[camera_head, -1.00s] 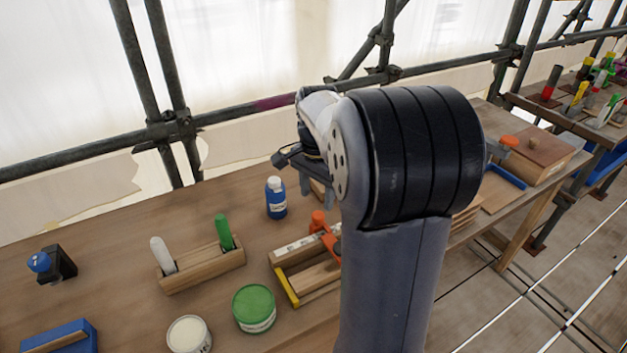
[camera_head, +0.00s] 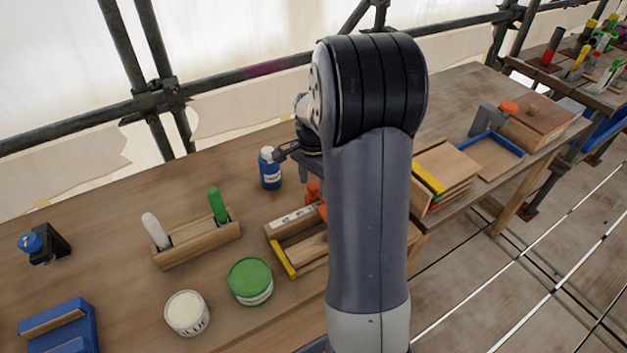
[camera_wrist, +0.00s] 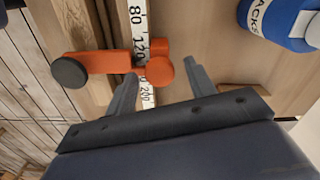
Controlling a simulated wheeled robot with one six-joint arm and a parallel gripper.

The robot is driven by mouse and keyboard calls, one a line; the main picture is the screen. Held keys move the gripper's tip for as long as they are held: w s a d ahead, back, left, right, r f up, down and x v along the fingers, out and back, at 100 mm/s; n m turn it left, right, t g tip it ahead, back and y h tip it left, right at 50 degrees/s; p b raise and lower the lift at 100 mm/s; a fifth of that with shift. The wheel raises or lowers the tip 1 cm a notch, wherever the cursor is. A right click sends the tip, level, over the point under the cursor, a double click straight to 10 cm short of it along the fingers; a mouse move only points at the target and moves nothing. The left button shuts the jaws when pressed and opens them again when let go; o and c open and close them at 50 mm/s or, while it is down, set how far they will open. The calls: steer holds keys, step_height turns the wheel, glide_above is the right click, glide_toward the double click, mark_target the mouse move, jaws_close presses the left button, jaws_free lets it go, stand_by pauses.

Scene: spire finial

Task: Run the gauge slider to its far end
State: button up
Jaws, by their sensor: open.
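The gauge is a white scale strip (camera_head: 293,218) along a wooden frame on the bench. In the wrist view the strip (camera_wrist: 138,30) shows printed numbers, including 80, 120 and 200. The orange slider (camera_head: 313,192) sits on the strip, partly hidden by my arm in the head view. In the wrist view the slider (camera_wrist: 105,62) has a dark round end on its left and an orange round knob on its right. My gripper (camera_wrist: 160,71) is open, its fingers on either side of the orange knob. I cannot tell whether they touch it. In the head view the fingers are mostly hidden.
A blue bottle (camera_head: 270,168) stands close behind the gauge; it also shows in the wrist view (camera_wrist: 277,22). A green-lidded tin (camera_head: 250,279), a white tin (camera_head: 187,313) and a wooden holder (camera_head: 198,243) stand to the left. A blue-edged tray (camera_head: 490,157) lies right.

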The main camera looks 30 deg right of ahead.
steer(key=shift+f, duration=0.1)
steer(key=shift+c, duration=0.4)
jaws_close()
